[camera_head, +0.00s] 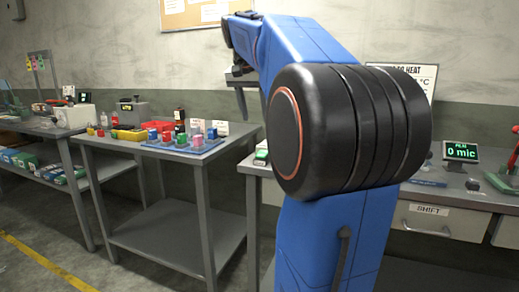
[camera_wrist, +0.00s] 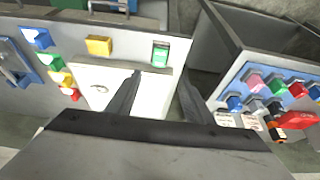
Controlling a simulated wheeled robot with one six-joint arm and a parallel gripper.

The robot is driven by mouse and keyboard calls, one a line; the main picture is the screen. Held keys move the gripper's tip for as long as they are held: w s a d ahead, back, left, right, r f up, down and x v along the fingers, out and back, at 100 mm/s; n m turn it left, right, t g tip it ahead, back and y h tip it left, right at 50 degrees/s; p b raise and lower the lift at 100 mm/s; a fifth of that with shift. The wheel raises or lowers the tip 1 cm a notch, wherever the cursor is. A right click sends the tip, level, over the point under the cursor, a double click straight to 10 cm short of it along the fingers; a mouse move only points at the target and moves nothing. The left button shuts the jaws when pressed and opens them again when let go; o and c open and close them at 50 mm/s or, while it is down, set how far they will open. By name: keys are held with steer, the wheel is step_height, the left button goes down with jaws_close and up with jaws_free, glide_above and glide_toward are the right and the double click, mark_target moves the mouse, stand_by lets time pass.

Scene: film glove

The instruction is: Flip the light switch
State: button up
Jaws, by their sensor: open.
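I cannot make out a light switch for certain in either view. My gripper (camera_wrist: 160,74) shows in the wrist view as two dark fingers spread apart, with nothing between them. In the head view my gripper (camera_head: 249,97) hangs at the end of my arm, left of the big black joint. A pale plate (camera_wrist: 155,80) with a small round mark lies just beyond and left of the fingers in the wrist view. My arm hides much of the wall and right bench in the head view.
A grey table (camera_head: 130,147) holds a blue tray (camera_head: 193,148) of coloured pieces. The right bench has a green display (camera_head: 461,151) and a drawer labelled SHIFT (camera_head: 428,210). A green-and-white box (camera_wrist: 161,52) lies beyond my fingers. Floor at front left is clear.

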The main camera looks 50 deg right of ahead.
mark_target(262, 153)
steer(key=x, duration=1.4)
steer(key=shift+w+d+f, duration=0.1)
steer(key=shift+d+f, duration=0.1)
steer(key=shift+f, duration=0.1)
